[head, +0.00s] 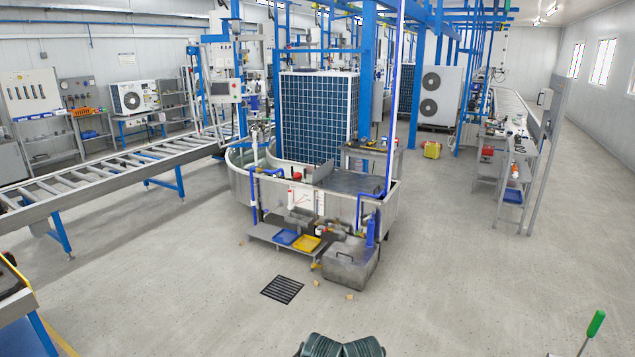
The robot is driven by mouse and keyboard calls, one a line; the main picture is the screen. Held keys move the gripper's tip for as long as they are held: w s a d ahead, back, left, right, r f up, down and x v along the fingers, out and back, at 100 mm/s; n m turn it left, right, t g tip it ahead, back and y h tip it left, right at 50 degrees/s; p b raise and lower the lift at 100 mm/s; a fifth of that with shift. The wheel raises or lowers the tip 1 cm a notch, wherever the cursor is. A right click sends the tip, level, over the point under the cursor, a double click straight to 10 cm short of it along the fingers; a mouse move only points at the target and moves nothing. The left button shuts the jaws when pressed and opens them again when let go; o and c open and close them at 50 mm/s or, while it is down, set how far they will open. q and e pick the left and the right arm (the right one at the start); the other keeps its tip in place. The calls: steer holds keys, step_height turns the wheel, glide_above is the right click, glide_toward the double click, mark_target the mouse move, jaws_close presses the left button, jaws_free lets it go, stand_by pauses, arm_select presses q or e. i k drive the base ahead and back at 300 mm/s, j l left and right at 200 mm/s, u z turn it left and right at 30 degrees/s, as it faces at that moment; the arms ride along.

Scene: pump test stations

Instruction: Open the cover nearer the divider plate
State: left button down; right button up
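A round-ended grey metal tank (242,185) stands in the middle of the head view, some distance ahead. A flat dark grey plate (352,181), which looks like a cover, lies over its right part. A small upright grey plate (323,172) at that plate's left edge may be the divider plate; it is too small to be sure. A separate metal box (350,264) with a handle on its lid stands on the floor in front of the tank; its lid looks shut. I cannot tell several covers apart from here. Neither gripper is in view.
A blue tray (285,237) and a yellow tray (306,243) sit on a low shelf before the tank. A floor grate (282,290) and small tan blocks lie nearby. A roller conveyor (110,167) runs left; a workbench (500,160) stands right. The front floor is mostly clear.

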mark_target(340, 181)
steer(key=i+j+u, duration=0.25)
steer(key=i, duration=0.55)
steer(key=i+u, duration=0.3)
steer(key=i, duration=1.5)
steer(key=i+j+z, duration=0.1)
steer(key=i, duration=0.95)
steer(key=i+j+z, duration=0.15)
steer(key=i+z, duration=0.25)
steer(key=i+j+z, duration=0.45)
steer(key=i, duration=0.15)
steer(key=i+j+z, duration=0.8)
steer(key=j, duration=0.2)
steer(key=i+j+z, duration=0.3)
steer(key=j+z, duration=0.15)
steer(key=j, duration=0.25)
